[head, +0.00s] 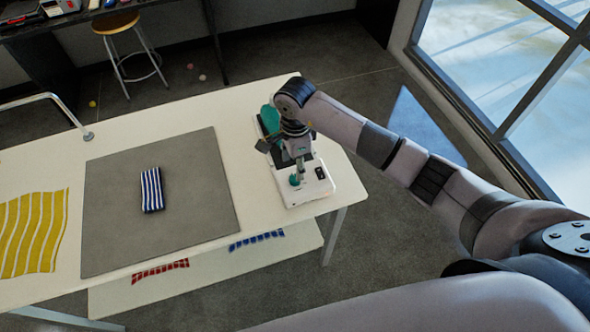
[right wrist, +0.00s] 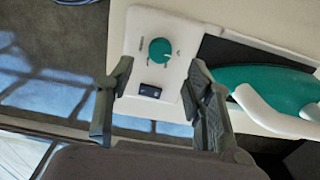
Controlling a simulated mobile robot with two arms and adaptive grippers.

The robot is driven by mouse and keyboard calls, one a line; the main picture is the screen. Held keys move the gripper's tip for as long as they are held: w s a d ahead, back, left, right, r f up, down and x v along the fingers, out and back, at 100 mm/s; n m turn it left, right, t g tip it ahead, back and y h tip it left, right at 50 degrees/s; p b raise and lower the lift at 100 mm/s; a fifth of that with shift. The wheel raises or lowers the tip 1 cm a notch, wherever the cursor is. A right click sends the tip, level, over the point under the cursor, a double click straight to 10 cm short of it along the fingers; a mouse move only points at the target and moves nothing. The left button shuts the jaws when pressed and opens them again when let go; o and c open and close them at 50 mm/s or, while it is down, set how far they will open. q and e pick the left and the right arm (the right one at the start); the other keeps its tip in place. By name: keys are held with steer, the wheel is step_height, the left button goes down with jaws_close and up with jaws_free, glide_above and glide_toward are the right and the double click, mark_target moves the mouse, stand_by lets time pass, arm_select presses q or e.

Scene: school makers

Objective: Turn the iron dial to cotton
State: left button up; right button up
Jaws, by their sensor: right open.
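The round teal dial (right wrist: 160,50) sits on a white panel of the iron station (right wrist: 140,28), with small marks around it too small to read. It also shows in the head view (head: 294,180). The teal iron (right wrist: 270,90) rests on the dark part of the station, and part of it shows in the head view (head: 269,118). My right gripper (right wrist: 161,64) is open and empty, its two fingers on either side of the panel in the wrist view. My left gripper is not in view.
A black rocker switch (right wrist: 150,91) sits beside the dial. On the white table (head: 110,130) lie a grey mat (head: 105,220), a folded blue-striped cloth (head: 152,190) and a yellow-striped cloth (head: 35,230). A stool (head: 116,23) and a window stand beyond.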

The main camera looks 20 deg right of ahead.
mark_target(295, 180)
step_height(295, 180, down, 6)
steer(key=shift+p, duration=0.65)
steer(key=shift+c, duration=0.3)
jaws_close()
